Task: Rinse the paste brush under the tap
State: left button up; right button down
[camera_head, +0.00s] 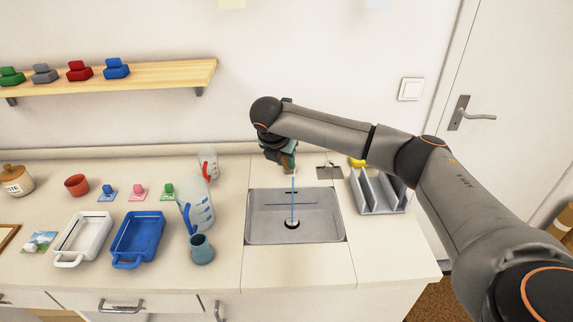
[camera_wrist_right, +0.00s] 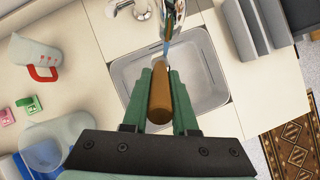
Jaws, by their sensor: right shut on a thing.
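My right gripper (camera_head: 287,162) is over the back of the sink (camera_head: 265,228). In the right wrist view its green fingers (camera_wrist_right: 160,98) are shut on the brown wooden handle (camera_wrist_right: 160,100) of the paste brush. The far end of the handle is close to the blue water stream (camera_wrist_right: 166,48) below the chrome tap (camera_wrist_right: 173,14). I cannot tell whether the water touches the bristles, which I cannot make out. In the head view the stream (camera_head: 292,200) falls to the drain (camera_head: 292,223); the tap is largely hidden by my gripper. My left gripper is not in view.
A grey rack (camera_head: 380,208) stands right of the sink. A teal cup (camera_head: 202,250) and a clear jug (camera_head: 196,203) stand left of it, with a blue tray (camera_head: 138,240) and a white tray (camera_head: 84,240) farther left. A shelf (camera_head: 140,78) hangs above.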

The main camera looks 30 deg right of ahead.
jog(key=shift+s+d, duration=0.1)
jog(key=shift+s+d, duration=0.25)
jog(key=shift+s, duration=0.15)
jog(key=shift+w, duration=0.1)
jog(key=shift+w+a, duration=0.4)
jog(key=shift+w, duration=0.05)
jog(key=s+a, duration=0.5)
jog(key=a, duration=0.1)
jog(key=shift+a, duration=0.15)
dwell(0.6)
dwell(1.2)
jog(key=s+a+r, duration=0.3)
jog(key=a+r, duration=0.1)
dwell(0.5)
